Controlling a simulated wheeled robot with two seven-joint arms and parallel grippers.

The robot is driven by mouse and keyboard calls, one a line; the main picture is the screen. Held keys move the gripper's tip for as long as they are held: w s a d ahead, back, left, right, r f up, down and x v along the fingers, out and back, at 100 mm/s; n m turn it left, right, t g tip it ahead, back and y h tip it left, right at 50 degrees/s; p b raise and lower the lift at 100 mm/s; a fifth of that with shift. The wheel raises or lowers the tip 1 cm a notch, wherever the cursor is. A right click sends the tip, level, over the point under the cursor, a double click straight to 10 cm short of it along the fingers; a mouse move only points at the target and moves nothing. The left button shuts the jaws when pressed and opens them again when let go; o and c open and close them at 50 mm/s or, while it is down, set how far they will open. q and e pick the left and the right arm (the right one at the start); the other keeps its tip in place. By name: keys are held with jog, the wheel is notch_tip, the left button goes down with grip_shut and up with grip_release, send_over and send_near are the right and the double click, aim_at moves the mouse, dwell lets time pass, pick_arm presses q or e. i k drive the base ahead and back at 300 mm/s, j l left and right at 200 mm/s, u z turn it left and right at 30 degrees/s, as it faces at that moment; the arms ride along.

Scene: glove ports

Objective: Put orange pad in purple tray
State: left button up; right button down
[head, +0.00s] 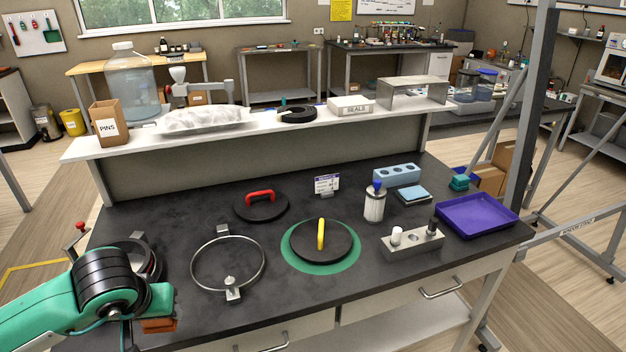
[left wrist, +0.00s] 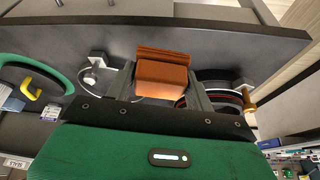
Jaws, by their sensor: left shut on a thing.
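The orange pad (head: 158,325) is a brownish-orange block, mostly hidden under my left gripper in the head view. In the left wrist view the orange pad (left wrist: 162,78) sits between the two fingers of my left gripper (left wrist: 163,90), which is shut on it. In the head view my left gripper (head: 155,312) is at the front left of the dark bench. I cannot tell whether the pad touches the bench top. The purple tray (head: 476,215) lies flat and empty at the bench's right end, far from the gripper. My right gripper is not in view.
Between them are a metal ring (head: 228,264), a black lid with yellow handle (head: 320,242) on a green ring, a metal block (head: 412,243) with posts and a jar (head: 374,204). A red-handled lid (head: 261,205) lies behind. A raised white shelf (head: 260,126) spans the back.

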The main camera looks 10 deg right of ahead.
aim_at(475, 217)
jog(key=z, duration=1.55)
jog(key=i+j+z, duration=0.25)
jog(key=z, duration=0.25)
jog(key=i+j+z, duration=0.3)
jog(key=j+z, duration=0.2)
jog(key=l, duration=0.1)
